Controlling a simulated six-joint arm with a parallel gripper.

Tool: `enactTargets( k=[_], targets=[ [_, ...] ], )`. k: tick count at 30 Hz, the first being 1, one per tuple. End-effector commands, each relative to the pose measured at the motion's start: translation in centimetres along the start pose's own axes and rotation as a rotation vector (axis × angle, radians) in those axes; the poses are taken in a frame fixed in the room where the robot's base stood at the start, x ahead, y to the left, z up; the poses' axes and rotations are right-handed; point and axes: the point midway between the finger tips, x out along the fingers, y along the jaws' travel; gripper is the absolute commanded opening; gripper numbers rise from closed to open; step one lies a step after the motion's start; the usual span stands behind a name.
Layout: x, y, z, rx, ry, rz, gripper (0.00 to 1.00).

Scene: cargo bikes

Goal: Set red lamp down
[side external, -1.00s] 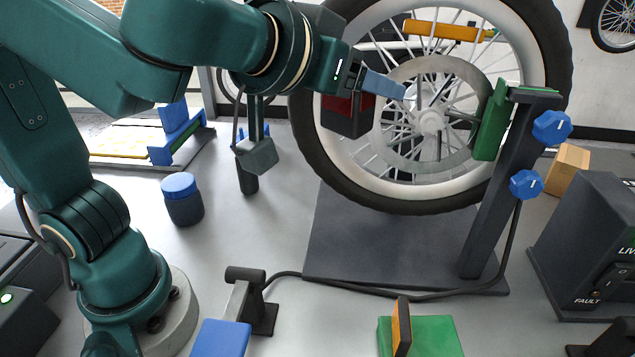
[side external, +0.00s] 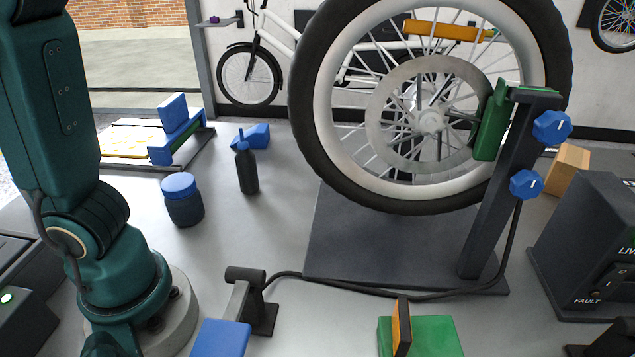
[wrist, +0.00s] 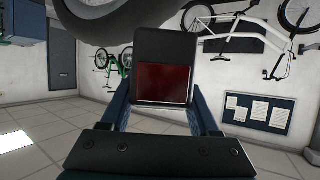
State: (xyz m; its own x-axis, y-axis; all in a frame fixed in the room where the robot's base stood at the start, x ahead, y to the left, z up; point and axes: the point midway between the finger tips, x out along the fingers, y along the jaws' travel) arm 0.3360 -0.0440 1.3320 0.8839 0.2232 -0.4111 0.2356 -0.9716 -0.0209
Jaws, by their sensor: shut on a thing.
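The red lamp (wrist: 163,83) is a dark block with a dark red panel on its face. It shows in the wrist view, upright in the picture, between the two blue fingers of my gripper (wrist: 163,103). My gripper is shut on the lamp and holds it up in the air. In the side view neither the lamp nor my gripper shows; only lower parts of my arm stand at the left. What lies under the lamp is hidden.
A large wheel (side external: 322,150) on a grey stand (side external: 490,200) fills the middle right. A blue-lidded jar (side external: 183,205) and dark bottle (side external: 247,170) stand left of it. A green block (side external: 435,337) is in front. Open grey surface lies between.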

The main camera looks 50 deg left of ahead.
Motion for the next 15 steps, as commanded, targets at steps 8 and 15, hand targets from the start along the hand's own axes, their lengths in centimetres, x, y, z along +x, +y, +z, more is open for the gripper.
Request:
enactTargets(
  k=[8, 15],
  targets=[
    [2.8, -12.6, -0.4, -0.201, -0.014, -0.442, 0.00],
    [5.4, -20.2, 0.5, -0.310, -0.020, -0.674, 0.00]
  ],
)
